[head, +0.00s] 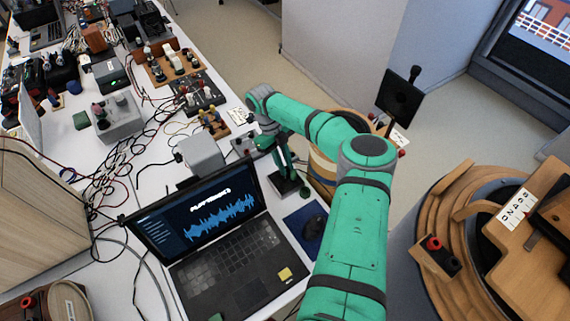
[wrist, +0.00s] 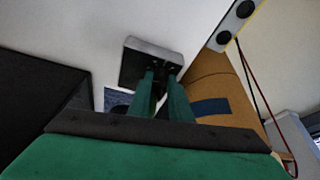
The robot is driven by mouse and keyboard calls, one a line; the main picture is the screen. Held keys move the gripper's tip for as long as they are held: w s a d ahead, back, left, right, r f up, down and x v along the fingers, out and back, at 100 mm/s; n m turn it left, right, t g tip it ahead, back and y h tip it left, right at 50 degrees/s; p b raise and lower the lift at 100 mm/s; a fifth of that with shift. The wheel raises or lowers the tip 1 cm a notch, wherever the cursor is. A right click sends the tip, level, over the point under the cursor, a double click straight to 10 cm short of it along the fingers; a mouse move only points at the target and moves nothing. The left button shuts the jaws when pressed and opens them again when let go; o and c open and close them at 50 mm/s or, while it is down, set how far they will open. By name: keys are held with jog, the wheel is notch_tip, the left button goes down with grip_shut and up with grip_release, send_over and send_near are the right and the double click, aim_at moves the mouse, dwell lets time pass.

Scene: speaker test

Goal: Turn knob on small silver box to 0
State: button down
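A small box with a dark face and a silvery edge (wrist: 138,43) sits at the table's right edge. In the head view the small box (head: 288,188) is beside the blue mouse pad, partly behind my gripper. My gripper (wrist: 160,73) points at its face, with two green fingers a narrow gap apart. In the head view my gripper (head: 287,170) is right over the box. No knob or scale is readable; something dark lies between the fingertips. I cannot tell whether they touch or grip it.
An open laptop (head: 240,284) is in front, with a blue mouse pad (head: 296,217) and mouse (head: 314,226) beside it. A grey box (head: 203,153) stands behind the laptop. A wooden barrel (wrist: 207,85) is close on the right. Cables and equipment crowd the table's far left.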

jog(key=n+t, duration=0.1)
jog(key=n, duration=0.2)
jog(key=shift+s+h, duration=0.1)
jog(key=shift+h, duration=0.2)
jog(key=c, duration=1.6)
grip_release()
jog(key=shift+a+r, duration=0.1)
jog(key=v, duration=1)
jog(key=shift+r, duration=0.3)
